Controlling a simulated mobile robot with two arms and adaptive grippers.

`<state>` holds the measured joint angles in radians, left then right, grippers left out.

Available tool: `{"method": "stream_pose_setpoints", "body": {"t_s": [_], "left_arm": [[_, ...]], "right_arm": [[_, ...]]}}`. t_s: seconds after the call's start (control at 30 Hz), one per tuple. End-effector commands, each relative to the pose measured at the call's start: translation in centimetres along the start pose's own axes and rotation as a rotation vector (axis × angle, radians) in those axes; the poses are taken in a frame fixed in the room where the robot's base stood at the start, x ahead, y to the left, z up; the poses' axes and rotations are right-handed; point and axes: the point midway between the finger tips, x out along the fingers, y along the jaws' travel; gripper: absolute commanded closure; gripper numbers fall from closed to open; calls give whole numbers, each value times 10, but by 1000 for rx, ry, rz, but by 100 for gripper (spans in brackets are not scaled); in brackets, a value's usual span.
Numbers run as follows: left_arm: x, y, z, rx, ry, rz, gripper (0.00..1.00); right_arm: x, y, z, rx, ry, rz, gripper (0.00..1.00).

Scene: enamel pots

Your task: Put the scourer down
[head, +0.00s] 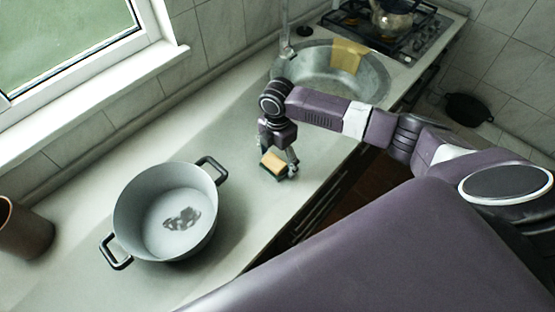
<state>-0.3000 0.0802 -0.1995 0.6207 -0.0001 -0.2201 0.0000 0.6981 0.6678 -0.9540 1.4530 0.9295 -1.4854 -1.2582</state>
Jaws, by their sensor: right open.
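The scourer (272,162), a small yellow block with a dark side, is at the counter's front part in the head view. My right gripper (279,160) points down at it, with its fingers open around or just beside it. I cannot tell whether a finger touches it. The scourer appears to be on or very close to the counter (236,215). My left gripper is not in view.
A grey pot (128,205) with black handles and a dark stain inside stands left of the scourer. A brown container (22,232) is at the far left. A sink (372,82) with a yellow cloth (348,55) and a stove (412,40) lie behind.

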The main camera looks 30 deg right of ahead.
Motion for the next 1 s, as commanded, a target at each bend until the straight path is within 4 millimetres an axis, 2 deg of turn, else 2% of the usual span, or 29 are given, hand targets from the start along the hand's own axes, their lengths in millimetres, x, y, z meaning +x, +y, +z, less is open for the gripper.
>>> {"method": "stream_pose_setpoints", "body": {"t_s": [0.03, 0.3, 0.5, 1.0], "left_arm": [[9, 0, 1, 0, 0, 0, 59], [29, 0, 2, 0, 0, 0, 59], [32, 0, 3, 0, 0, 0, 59], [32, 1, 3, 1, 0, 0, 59]], "right_arm": [[5, 0, 0, -1, -1, 2, 22], [-44, -2, -2, -2, -1, 5, 22], [-72, -4, -3, 0, 0, 3, 22], [-78, -5, -3, 0, 1, 0, 22]]}}
